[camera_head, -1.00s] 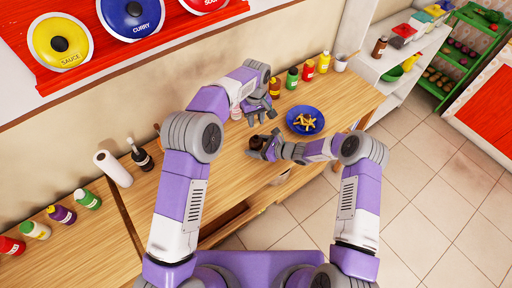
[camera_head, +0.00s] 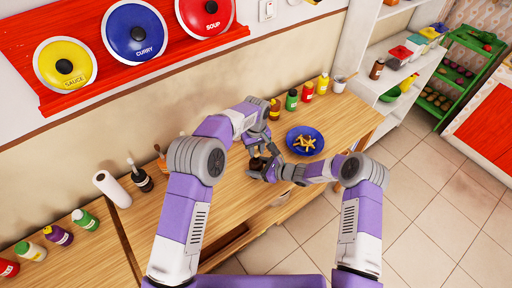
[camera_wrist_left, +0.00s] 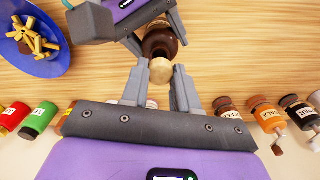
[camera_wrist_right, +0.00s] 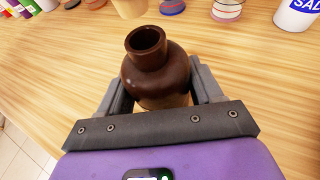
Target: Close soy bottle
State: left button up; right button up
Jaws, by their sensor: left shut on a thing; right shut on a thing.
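The soy bottle is dark brown with an open round mouth (camera_wrist_right: 147,42). It stands between the fingers of my right gripper (camera_wrist_right: 152,92), which is shut on it. In the left wrist view the bottle (camera_wrist_left: 158,40) shows just beyond a pale round cap (camera_wrist_left: 160,71). My left gripper (camera_wrist_left: 162,80) is shut on this cap at its fingertips. In the right wrist view the mouth is uncovered, and a pale thing (camera_wrist_right: 130,8), probably the cap, is at the top edge. In the head view my left gripper (camera_head: 259,148) is close behind my right gripper (camera_head: 257,170).
A blue plate of fries (camera_head: 305,140) stands right of the grippers on the wooden counter (camera_head: 345,122). Several sauce bottles, including a green one (camera_head: 291,100), line the wall. A paper roll (camera_head: 112,188) and a dark bottle (camera_head: 140,177) stand left.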

dwell(0.4)
pick_arm(q)
jog(key=shift+f, duration=0.9)
jog(key=shift+f, duration=0.6)
jog(key=o, duration=1.1)
jog(key=shift+c, duration=0.2)
notch_tip(320, 180, up, 12)
